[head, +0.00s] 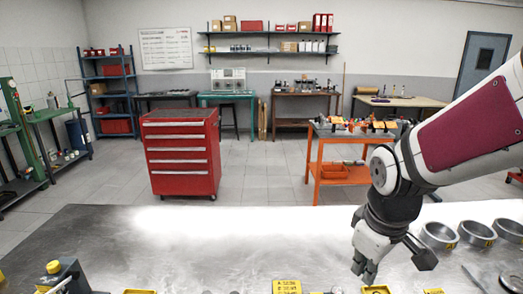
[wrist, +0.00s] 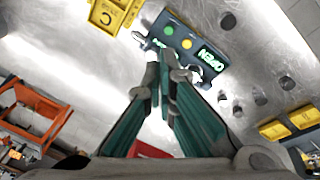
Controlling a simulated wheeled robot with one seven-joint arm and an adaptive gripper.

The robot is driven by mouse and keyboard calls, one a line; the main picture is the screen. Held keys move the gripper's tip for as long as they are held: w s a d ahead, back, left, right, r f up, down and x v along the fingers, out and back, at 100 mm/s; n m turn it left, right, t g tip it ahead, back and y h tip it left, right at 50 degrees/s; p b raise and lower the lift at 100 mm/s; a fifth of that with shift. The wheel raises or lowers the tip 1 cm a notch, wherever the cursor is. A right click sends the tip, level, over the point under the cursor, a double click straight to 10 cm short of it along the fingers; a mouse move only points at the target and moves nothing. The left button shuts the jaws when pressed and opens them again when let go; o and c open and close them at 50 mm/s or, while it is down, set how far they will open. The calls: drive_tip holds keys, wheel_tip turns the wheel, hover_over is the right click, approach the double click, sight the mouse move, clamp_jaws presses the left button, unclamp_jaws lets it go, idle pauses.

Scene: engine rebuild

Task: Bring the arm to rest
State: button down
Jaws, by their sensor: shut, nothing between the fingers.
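My arm reaches in from the right in the head view. My gripper (head: 366,272) hangs over the right part of the metal bench (head: 230,245), pointing down. In the wrist view my gripper (wrist: 164,62) has its two green-sided fingers together at the tips with nothing between them. Beyond the tips in that view is a dark box (wrist: 178,36) with a green and a yellow button and lit lettering that seems to read OPEN. I cannot tell whether the fingertips touch it.
Metal rings (head: 438,236) stand on the bench to the right of my gripper. Yellow labelled trays (head: 287,287) line the near edge. A yellow-capped item (head: 53,267) is at front left. The bench's middle is clear. A red tool cabinet (head: 180,155) and an orange cart (head: 340,160) stand beyond.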

drive_tip(key=s+r+m+t, duration=0.3)
drive_tip(key=s+r+m, duration=0.4)
drive_tip(key=s+r, duration=0.4)
drive_tip(key=shift+s+a+r+y, duration=0.2)
drive_tip(key=shift+s+a+y, duration=0.1)
drive_tip(key=shift+s, duration=0.05)
